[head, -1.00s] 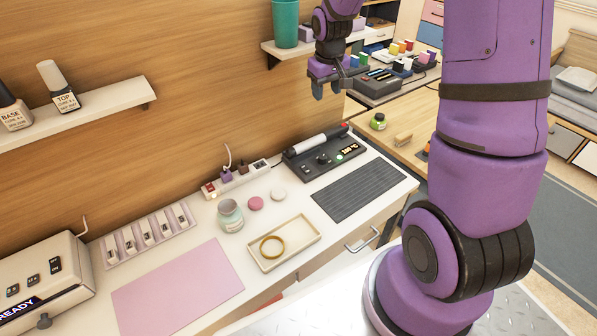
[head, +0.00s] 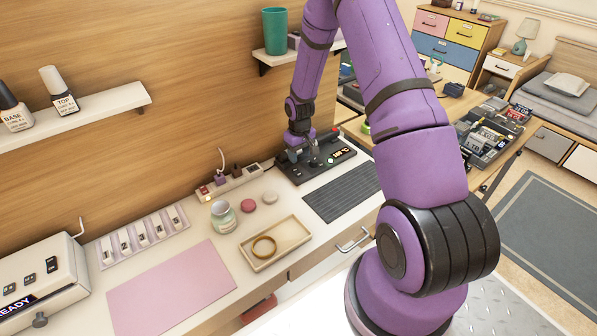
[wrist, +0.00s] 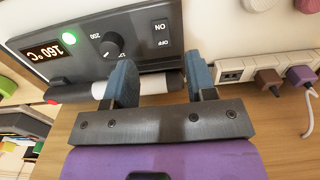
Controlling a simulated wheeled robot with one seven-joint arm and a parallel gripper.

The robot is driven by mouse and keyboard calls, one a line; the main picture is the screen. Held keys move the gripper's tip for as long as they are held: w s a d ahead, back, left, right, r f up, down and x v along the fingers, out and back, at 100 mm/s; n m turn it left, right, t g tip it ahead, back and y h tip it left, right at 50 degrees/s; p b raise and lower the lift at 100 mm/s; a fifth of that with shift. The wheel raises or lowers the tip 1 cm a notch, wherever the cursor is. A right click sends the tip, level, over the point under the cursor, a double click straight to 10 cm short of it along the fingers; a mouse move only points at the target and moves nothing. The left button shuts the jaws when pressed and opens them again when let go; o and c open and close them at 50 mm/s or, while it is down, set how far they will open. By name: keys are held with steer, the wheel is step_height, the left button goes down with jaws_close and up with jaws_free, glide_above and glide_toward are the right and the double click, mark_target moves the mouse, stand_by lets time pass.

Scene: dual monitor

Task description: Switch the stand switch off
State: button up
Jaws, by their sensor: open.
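The black heated stand (head: 325,160) sits on the white desk at the back wall; it also fills the top of the wrist view (wrist: 85,25). Its ON/OFF rocker switch (wrist: 161,35) is at the right of its panel. A green light (wrist: 69,39) is lit and the display (wrist: 54,51) reads 160 °C. My gripper (wrist: 160,80) is open, its two blue-grey fingertips apart, below the switch in the picture. A white and dark cylindrical tool (wrist: 155,86) shows between and behind the fingers; contact cannot be told. In the head view my gripper (head: 303,148) hides part of the stand.
A power strip (wrist: 255,70) with plugs and cables lies beside the stand, right of the fingers. A grey mat (head: 340,190), a tray with a ring (head: 275,262), a jar (head: 222,218) and a pink mat (head: 170,290) lie on the desk. A shelf (head: 262,63) with a green cup is above.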

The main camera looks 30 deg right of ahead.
mark_target(300, 174)
step_height(300, 174, down, 8)
steer(key=shift+f, duration=0.1)
steer(key=shift+c, duration=0.2)
